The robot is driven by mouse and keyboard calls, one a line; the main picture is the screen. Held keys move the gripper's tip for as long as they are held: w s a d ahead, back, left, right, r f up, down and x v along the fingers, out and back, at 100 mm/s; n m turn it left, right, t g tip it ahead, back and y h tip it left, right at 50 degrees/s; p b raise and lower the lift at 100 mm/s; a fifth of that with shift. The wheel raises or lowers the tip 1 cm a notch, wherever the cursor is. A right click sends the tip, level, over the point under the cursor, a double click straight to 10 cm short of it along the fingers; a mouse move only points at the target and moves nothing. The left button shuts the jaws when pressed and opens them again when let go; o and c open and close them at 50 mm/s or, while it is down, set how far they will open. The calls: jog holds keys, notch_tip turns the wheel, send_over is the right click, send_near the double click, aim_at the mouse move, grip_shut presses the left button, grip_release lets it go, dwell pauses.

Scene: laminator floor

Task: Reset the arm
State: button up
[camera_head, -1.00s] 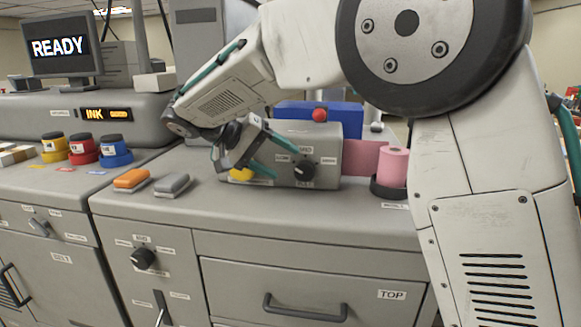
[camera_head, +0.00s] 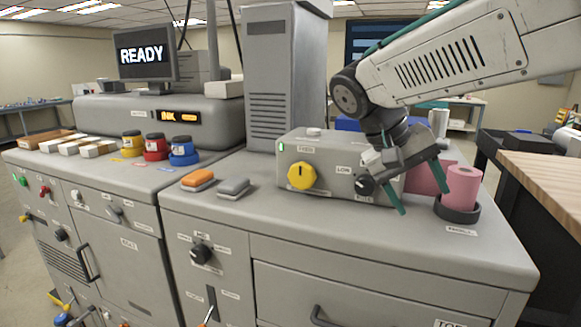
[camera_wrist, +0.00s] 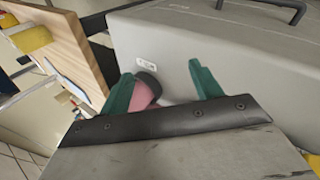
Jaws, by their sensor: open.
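My gripper (camera_head: 422,188) is open in the head view, with its green fingers spread and nothing between them. It hangs in front of the right end of a grey control box (camera_head: 328,168), near the black knob, and to the left of a pink roll (camera_head: 464,186) in a dark holder. In the wrist view my gripper (camera_wrist: 165,88) shows both green fingers apart. There, part of the pink roll (camera_wrist: 140,96) shows beside the left finger, and I cannot tell how near it is.
Orange and grey blocks (camera_head: 215,184) lie on the grey counter (camera_head: 330,222) left of the box. Yellow, red and blue jars (camera_head: 155,148) stand further left. A screen (camera_head: 144,54) reads READY. A wooden-topped table (camera_head: 545,180) is at the right.

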jog(key=s+d+f+t+y, duration=0.1)
jog(key=s+d+f+y, duration=0.1)
jog(key=s, duration=0.8)
jog(key=s+d+f+n+t+y, duration=0.1)
jog(key=s+d+f+y, duration=0.1)
jog(key=s+f+y, duration=0.2)
jog(key=s+f, duration=0.3)
jog(key=s, duration=0.3)
jog(key=shift+s+f+y, duration=0.25)
jog(key=shift+s+y, duration=0.05)
jog(key=shift+s, duration=0.1)
